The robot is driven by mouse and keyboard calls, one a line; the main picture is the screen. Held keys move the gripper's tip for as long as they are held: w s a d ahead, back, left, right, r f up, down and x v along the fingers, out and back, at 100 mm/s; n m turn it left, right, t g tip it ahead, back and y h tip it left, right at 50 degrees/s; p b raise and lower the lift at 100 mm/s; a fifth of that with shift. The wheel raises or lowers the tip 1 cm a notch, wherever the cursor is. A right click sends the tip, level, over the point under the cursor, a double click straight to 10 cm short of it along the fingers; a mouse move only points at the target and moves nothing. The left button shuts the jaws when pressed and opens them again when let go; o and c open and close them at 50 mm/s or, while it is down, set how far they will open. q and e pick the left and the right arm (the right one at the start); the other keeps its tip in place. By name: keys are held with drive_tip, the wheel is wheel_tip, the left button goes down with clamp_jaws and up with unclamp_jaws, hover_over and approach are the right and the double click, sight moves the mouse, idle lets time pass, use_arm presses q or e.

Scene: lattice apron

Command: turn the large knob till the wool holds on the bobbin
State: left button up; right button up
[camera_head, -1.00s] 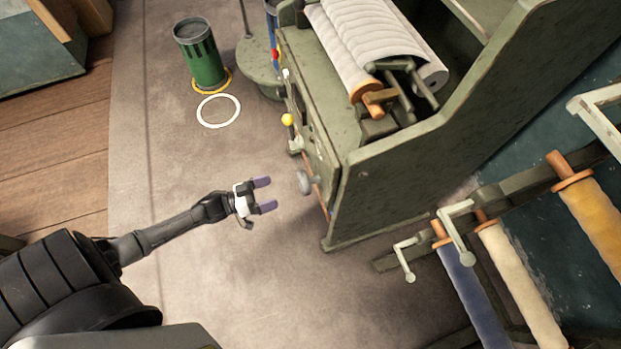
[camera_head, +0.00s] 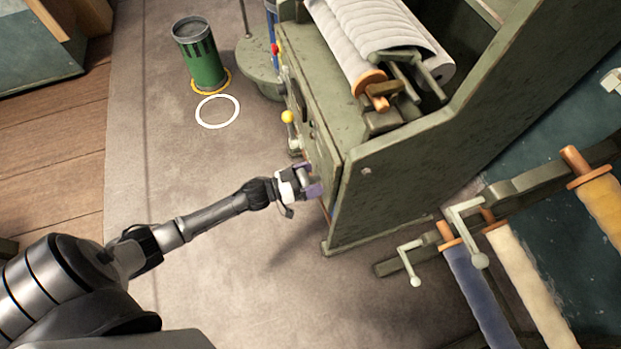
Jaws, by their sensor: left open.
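The large grey knob (camera_head: 304,174) is on the front panel of the green machine (camera_head: 390,190), low near its corner. It is now mostly hidden by my left gripper (camera_head: 310,180), whose purple fingertips are open at the knob. I cannot tell whether the fingers touch it. Pale wool (camera_head: 372,35) lies in thick wraps on the bobbin in the top of the machine, with an orange end (camera_head: 369,82). My right gripper is not in view.
A green bin (camera_head: 202,60) stands on the floor by a white ring (camera_head: 217,111). Cranks and coloured wool rolls (camera_head: 478,295) are at the lower right.

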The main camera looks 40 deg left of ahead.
use_arm(q)
drive_tip(key=shift+w, duration=0.1)
drive_tip(key=shift+c, duration=0.5)
drive_tip(key=c, duration=0.6)
